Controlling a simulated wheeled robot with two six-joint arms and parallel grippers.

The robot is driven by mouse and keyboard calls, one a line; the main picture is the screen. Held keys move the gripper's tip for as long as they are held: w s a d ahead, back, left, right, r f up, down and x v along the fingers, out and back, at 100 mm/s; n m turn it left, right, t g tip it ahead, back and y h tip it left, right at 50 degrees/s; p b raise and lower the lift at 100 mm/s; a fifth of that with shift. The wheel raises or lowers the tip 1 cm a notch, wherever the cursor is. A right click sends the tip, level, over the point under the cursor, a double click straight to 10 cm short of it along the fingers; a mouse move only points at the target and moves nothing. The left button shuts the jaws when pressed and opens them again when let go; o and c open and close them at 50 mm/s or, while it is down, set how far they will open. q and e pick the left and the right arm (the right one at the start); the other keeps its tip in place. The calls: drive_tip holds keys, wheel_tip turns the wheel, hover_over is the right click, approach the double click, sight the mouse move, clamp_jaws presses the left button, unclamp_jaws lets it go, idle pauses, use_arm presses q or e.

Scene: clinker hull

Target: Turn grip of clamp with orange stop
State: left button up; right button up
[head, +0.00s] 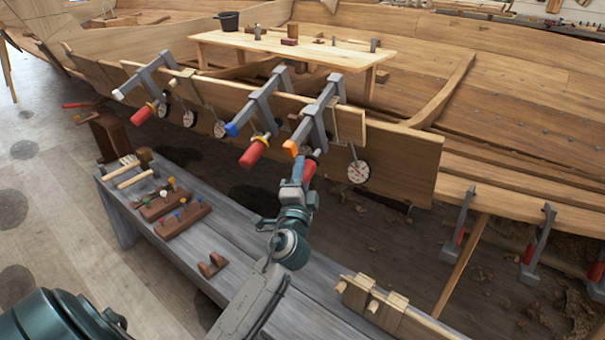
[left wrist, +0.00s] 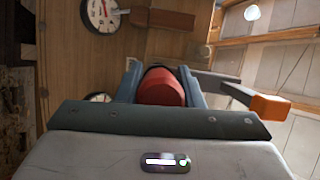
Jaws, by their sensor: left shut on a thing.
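The clamp with the orange stop (head: 291,148) is the rightmost of three grey clamps on the plank edge. Its red grip (head: 309,170) points down toward me. My left gripper (head: 303,183) is shut around this grip. In the left wrist view the red grip (left wrist: 162,88) sits end-on between the two fingers, and the orange stop (left wrist: 268,107) shows to the right on its grey bar. The fingers hide part of the grip. A round dial (head: 358,172) hangs on the plank right of the grip. My right gripper is not in view.
The clamps with the blue stop (head: 231,129) and white stop (head: 118,94) stand to the left, with red grips hanging near. A grey bench (head: 245,224) below carries tool racks and wooden blocks (head: 372,306). A wooden table (head: 330,55) stands behind the clamps.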

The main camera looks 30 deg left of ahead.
use_arm(q)
drive_tip(key=o, duration=1)
drive_tip(key=shift+f, duration=0.2)
drive_tip(key=shift+c, duration=0.2)
drive_tip(key=shift+o, duration=0.2)
drive_tip(key=shift+s+r, duration=0.1)
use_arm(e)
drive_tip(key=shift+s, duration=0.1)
use_arm(q)
drive_tip(key=shift+s+d+f, duration=0.2)
drive_tip(key=shift+s+f, duration=0.05)
drive_tip(key=shift+s, duration=0.15)
drive_tip(key=b+v, duration=0.1)
drive_tip(key=v, duration=0.2)
drive_tip(key=shift+f, duration=0.15)
drive_tip(key=b+v, duration=0.1)
drive_tip(key=v, duration=0.5)
drive_tip(key=shift+s+b, duration=0.3)
drive_tip(key=shift+s, duration=0.1)
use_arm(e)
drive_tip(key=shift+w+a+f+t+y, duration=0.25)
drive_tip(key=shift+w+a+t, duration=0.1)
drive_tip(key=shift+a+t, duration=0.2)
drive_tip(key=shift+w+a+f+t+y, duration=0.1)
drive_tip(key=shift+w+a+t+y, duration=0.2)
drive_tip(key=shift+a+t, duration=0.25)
use_arm(q)
drive_tip(key=shift+d, duration=0.15)
